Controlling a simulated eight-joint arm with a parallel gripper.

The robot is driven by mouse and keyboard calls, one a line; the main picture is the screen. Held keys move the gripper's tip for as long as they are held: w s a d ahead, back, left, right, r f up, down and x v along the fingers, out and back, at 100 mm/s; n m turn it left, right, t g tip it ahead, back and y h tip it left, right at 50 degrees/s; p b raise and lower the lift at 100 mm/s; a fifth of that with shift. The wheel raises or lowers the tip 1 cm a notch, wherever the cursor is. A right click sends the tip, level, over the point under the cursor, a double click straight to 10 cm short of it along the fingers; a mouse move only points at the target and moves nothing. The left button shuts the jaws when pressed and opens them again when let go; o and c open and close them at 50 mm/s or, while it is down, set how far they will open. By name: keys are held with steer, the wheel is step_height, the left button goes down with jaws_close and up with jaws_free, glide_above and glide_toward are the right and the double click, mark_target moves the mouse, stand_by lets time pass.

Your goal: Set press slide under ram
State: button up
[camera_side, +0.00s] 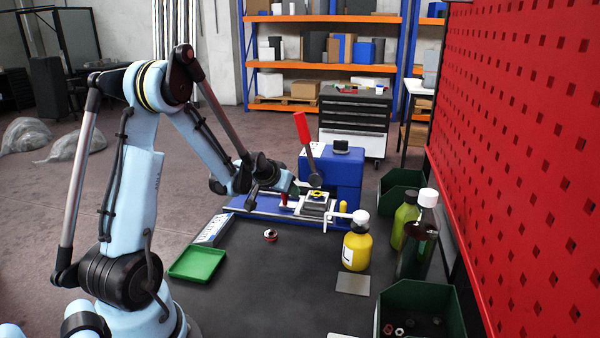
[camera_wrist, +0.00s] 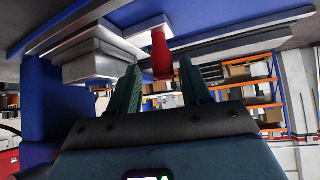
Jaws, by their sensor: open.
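The press (camera_side: 340,178) is a blue body with a raised red-handled lever (camera_side: 302,130). In front of it, a silver slide block (camera_side: 317,208) with a small yellow piece on top sits on a blue-and-grey base. A red handle (camera_side: 284,199) is at the slide's left; in the wrist view the red handle (camera_wrist: 161,56) shows between my fingertips. My gripper (camera_wrist: 160,65) is open, its green fingers either side of that handle. Whether they touch it cannot be told. In the side view my gripper (camera_side: 294,190) is at the slide's left end.
A yellow bottle (camera_side: 356,250) with a white nozzle stands right of the press base, with green bottles (camera_side: 405,218) behind it. A dark green bin (camera_side: 420,300) is front right. The middle of the table is clear.

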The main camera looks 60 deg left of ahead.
steer(key=v, duration=0.9)
steer(key=shift+s+d+r, duration=0.1)
steer(key=shift+d, duration=0.05)
steer(key=s+d+r+m+h, duration=0.1)
steer(key=s+d+m+h, duration=0.1)
steer(key=d, duration=1.1)
steer(key=s+d+r+m+h, duration=0.1)
steer(key=s+d+m, duration=0.3)
steer(key=d, duration=0.8)
steer(key=shift+d+r+g+h, duration=0.3)
steer(key=shift+d+g+h, duration=0.1)
steer(key=shift+h, duration=0.3)
